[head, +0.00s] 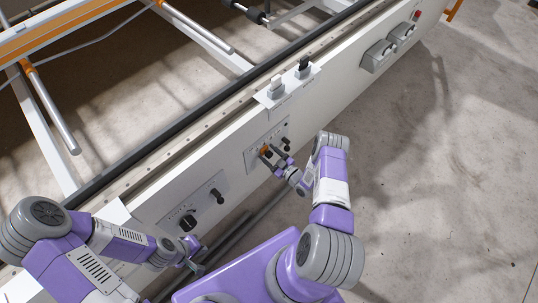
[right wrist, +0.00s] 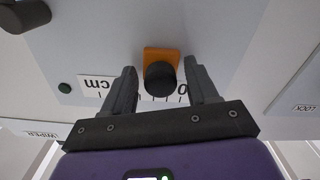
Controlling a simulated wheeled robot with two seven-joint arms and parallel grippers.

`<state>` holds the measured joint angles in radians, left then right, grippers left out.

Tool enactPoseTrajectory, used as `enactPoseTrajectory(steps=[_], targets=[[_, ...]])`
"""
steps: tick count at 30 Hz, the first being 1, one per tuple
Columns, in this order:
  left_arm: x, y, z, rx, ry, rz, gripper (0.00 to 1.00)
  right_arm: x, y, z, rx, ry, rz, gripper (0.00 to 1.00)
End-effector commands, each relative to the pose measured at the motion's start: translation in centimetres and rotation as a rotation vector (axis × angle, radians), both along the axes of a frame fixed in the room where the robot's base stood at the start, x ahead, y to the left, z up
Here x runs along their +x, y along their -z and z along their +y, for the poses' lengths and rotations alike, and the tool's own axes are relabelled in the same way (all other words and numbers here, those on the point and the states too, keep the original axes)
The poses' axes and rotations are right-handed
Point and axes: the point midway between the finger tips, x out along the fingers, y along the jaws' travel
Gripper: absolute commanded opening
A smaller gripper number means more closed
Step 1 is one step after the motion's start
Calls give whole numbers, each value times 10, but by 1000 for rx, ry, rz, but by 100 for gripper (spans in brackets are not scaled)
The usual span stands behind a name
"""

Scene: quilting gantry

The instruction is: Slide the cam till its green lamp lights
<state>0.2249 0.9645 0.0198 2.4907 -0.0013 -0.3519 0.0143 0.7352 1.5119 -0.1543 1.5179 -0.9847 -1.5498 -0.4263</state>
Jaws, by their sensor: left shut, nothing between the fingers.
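The cam is an orange slider block with a round black knob (right wrist: 160,78), set over a printed centimetre scale (right wrist: 97,86). In the head view its orange part (head: 265,152) shows on the panel of the white beam. My right gripper (head: 275,160) is open at it. In the right wrist view its two fingers (right wrist: 163,85) stand either side of the knob, with a gap on each side. A small dark green lamp (right wrist: 64,88) left of the scale looks unlit. My left gripper (head: 197,264) is shut and empty, low beside the beam.
Another black knob (right wrist: 25,15) is at the upper left of the right wrist view. A panel with a dial (head: 188,222) and a lever (head: 217,196) lies further left on the beam. Switches (head: 303,68) stand on the beam's top edge. The floor at right is clear.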

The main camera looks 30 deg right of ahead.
Motion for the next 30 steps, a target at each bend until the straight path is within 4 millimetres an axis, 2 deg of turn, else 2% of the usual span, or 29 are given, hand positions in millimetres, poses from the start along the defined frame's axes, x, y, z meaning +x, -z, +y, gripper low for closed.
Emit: enactPoseTrajectory(steps=[8,18,21,30], targets=[[0,-2,0,0,0,0,0,-6,0,-1,2,1,3,58],[0,-14,0,0,0,0,0,-58,-1,-16,2,2,3,58],[0,-16,0,0,0,0,0,-68,-1,-18,2,1,1,58],[0,-16,0,0,0,0,0,-74,0,-19,1,0,0,58]])
